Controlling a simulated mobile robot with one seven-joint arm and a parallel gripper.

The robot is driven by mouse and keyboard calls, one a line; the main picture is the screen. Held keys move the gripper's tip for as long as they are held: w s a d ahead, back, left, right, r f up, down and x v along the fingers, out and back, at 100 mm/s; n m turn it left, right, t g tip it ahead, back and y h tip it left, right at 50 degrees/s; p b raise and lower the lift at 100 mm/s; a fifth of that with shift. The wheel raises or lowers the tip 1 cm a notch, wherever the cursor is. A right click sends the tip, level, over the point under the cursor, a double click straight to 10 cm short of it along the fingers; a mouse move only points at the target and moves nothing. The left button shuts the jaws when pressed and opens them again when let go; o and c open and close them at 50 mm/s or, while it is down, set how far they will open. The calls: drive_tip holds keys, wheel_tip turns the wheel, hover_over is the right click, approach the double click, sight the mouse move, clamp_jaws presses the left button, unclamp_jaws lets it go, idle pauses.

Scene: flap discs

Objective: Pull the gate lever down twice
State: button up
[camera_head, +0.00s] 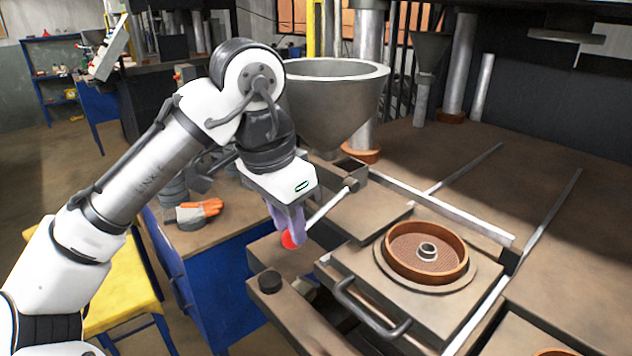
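The gate lever (328,208) is a thin pale rod running from a small block (351,184) under the grey hopper (338,95) down and left to a red knob (291,239). My gripper (291,228) is at the knob end of the lever, its purple-grey fingers pointing down. The fingers partly cover the knob. I cannot tell whether they are closed on it or only beside it.
A drawer plate with a curved handle (372,310) and a round brown mould (426,252) lies right of the lever. A dark round knob (270,281) stands in front. An orange and grey glove (199,212) lies on the bench at left. A yellow stool (120,290) stands below.

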wheel_tip(320, 180, up, 6)
drive_tip(key=p, duration=0.5)
drive_tip(key=shift+f, duration=0.15)
drive_tip(key=shift+r, duration=2.35)
drive_tip(key=shift+f+b, duration=2.7)
drive_tip(key=shift+f, duration=2.8)
drive_tip(key=shift+r, duration=0.25)
wheel_tip(320, 180, up, 6)
drive_tip(key=p, duration=0.6)
drive_tip(key=shift+r, duration=2.25)
